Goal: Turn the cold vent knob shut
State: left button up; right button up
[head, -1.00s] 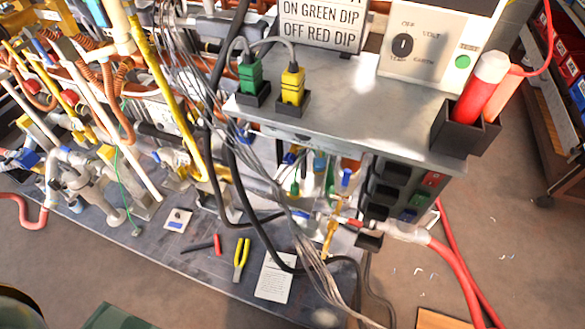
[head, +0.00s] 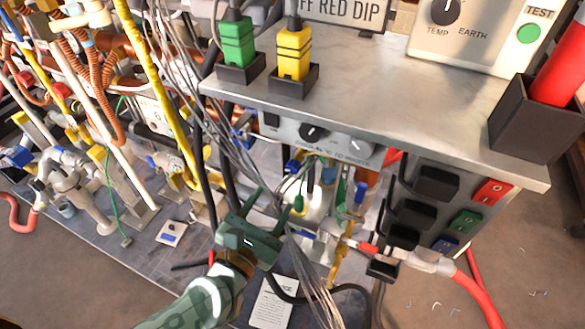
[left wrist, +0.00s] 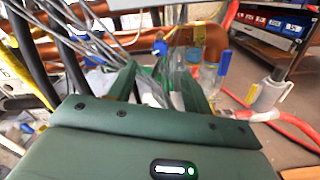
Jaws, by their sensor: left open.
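I cannot tell which handle is the cold vent knob. Under the grey metal shelf, several small blue handles sit on the pipework: one upper left blue handle (head: 293,166), one upright blue handle (head: 360,192) to its right. In the left wrist view a blue handle (left wrist: 160,47) shows ahead, above and between the fingers, and an upright blue handle (left wrist: 224,62) stands right of them. My green left gripper (head: 272,204) is open and empty, below and left of these handles, fingers pointing towards the pipework. It also shows in the left wrist view (left wrist: 158,72). My right gripper is out of view.
The grey shelf (head: 400,105) overhangs the pipework and carries a green plug (head: 238,42) and a yellow plug (head: 294,50). Loose grey wires (head: 190,85) and black cables run close beside my left gripper. A red hose (head: 482,300) lies at the lower right.

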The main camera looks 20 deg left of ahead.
aim_at(291, 170)
pick_arm(q)
jog(key=w+b, duration=0.1)
jog(key=w, duration=0.9)
jog(key=shift+w+d+f+b, duration=0.15)
jog(key=shift+d+b, duration=0.05)
jog(key=shift+b, duration=0.2)
jog(key=shift+w, duration=0.3)
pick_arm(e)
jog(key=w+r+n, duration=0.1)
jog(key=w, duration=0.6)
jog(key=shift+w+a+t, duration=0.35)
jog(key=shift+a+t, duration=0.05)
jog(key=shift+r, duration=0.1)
pick_arm(q)
jog(key=c, duration=1)
